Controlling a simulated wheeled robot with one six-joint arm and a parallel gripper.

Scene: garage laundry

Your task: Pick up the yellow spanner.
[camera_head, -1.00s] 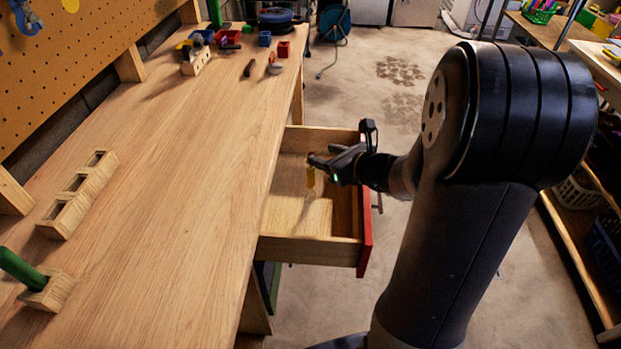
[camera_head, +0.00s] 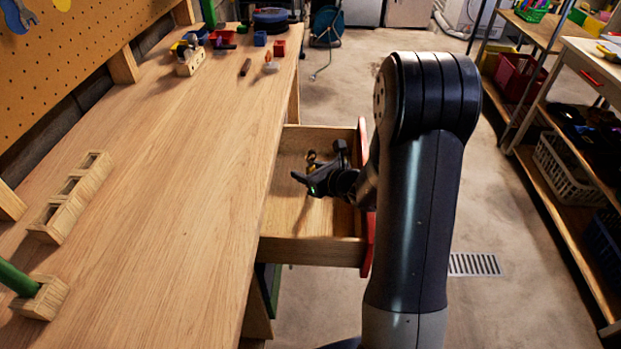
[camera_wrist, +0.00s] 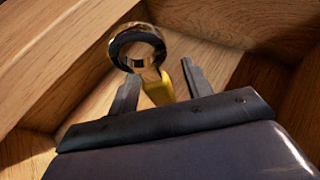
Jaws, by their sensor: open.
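The yellow spanner (camera_wrist: 159,90) is in the open wooden drawer (camera_head: 305,249). In the wrist view its shiny ring end points up the picture and its yellow handle runs down between my gripper's fingers. My gripper (camera_wrist: 158,84) is open, with one finger on each side of the handle; I cannot tell whether either touches it. In the head view my gripper (camera_head: 318,165) is inside the drawer's outline, and only a small golden part of the spanner (camera_head: 312,159) shows beside it. The rest is hidden by the gripper.
The drawer's red front (camera_head: 368,235) and wooden walls surround my gripper closely. The workbench top (camera_head: 170,190) is to the left, with a wooden block with slots (camera_head: 70,200) and small tools at the far end. Shelves (camera_head: 560,190) stand at the right.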

